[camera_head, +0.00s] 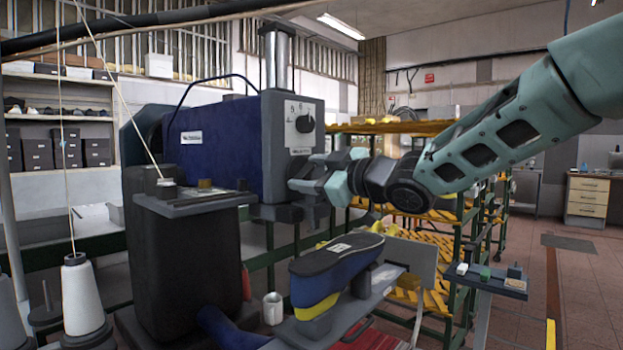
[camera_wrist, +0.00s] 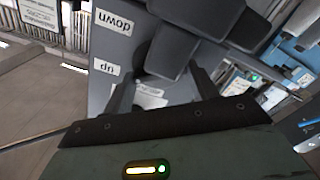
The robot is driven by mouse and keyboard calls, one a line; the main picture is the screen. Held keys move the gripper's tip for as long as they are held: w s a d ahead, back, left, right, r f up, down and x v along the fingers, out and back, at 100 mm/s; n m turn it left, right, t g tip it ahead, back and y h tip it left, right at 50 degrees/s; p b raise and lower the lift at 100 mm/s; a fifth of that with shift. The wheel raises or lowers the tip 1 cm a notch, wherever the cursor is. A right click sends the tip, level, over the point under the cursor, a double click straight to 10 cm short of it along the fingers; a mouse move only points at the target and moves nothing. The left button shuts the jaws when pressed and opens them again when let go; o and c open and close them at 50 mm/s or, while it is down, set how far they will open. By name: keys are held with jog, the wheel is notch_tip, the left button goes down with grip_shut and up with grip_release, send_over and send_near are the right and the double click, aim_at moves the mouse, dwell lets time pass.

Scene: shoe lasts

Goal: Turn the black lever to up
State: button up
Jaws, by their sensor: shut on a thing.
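A grey panel in the wrist view carries a "down" label (camera_wrist: 112,22) and an "up" label (camera_wrist: 106,67), both upside down there. The black lever (camera_wrist: 143,54) shows only as a dark part beside these labels, mostly covered by my fingers. My gripper (camera_wrist: 170,62) is shut on it, close against the panel. Whether the lever points to up or down cannot be told. The lever is hidden there.
A dark blue shoe last with a yellow layer (camera_head: 335,265) lies on a support below my gripper. A rack with yellow lasts (camera_head: 440,215) stands behind my arm. A white thread cone (camera_head: 82,295) is at front left. Floor at the right (camera_head: 580,270) is open.

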dwell(0.3)
jog(key=o, duration=1)
jog(key=b+v, duration=0.1)
jog(key=v, duration=1.6)
jog(key=shift+s+d, duration=0.2)
jog(key=shift+r, duration=0.1)
